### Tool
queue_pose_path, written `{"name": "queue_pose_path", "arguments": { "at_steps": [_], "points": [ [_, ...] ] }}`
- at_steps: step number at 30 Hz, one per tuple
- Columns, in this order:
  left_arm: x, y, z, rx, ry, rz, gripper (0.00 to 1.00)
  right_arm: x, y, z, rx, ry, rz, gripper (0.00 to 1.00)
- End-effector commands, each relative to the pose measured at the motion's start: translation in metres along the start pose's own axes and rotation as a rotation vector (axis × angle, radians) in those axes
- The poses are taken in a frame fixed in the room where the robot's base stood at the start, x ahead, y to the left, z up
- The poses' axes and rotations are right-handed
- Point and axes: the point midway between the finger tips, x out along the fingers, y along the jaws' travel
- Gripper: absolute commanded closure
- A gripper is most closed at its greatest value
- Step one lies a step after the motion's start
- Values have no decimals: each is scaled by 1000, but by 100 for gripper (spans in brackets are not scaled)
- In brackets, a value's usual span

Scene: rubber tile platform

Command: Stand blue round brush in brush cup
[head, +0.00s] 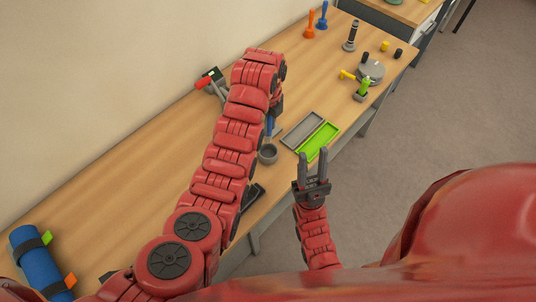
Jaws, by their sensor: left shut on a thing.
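The blue round brush (270,125) shows as a narrow blue piece just right of my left arm. My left gripper (274,111) is shut on it, mostly hidden behind my own arm. The brush points down toward a small grey round cup (267,154), which looks like the brush cup, on the table's front side. The brush's lower end is at or just above the cup rim; I cannot tell whether it is inside. My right gripper (314,168) is open and empty, in front of the table edge.
A grey tray (301,131) and a green tray (318,142) lie right of the cup. A grey round fixture (371,71) and a dark-handled tool (350,36) stand farther back. Orange (310,24) and blue (322,16) upright tools are at the far end. A blue roll (40,262) lies near left.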

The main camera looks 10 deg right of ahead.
Motion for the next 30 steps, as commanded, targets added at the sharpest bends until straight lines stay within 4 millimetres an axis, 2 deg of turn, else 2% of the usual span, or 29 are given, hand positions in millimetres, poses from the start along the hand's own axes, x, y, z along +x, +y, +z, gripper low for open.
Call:
{"name": "queue_pose_path", "arguments": {
  "at_steps": [2,6,8,10,25,30],
  "points": [
    [6,0,0,-1,0,1,100,-5,0,1,0,0,0,62],
    [32,1,1,-3,0,1,100,-22,-1,4,0,0,0,62],
    [33,2,0,-2,3,8,100,-6,0,1,0,-1,0,62],
    [47,2,-1,-2,3,8,100,2,0,0,0,1,0,62],
    [91,0,0,-3,1,3,100,14,1,-2,0,0,0,62],
    [96,0,0,-2,-1,-1,100,15,1,-2,0,0,0,62]
  ]
}}
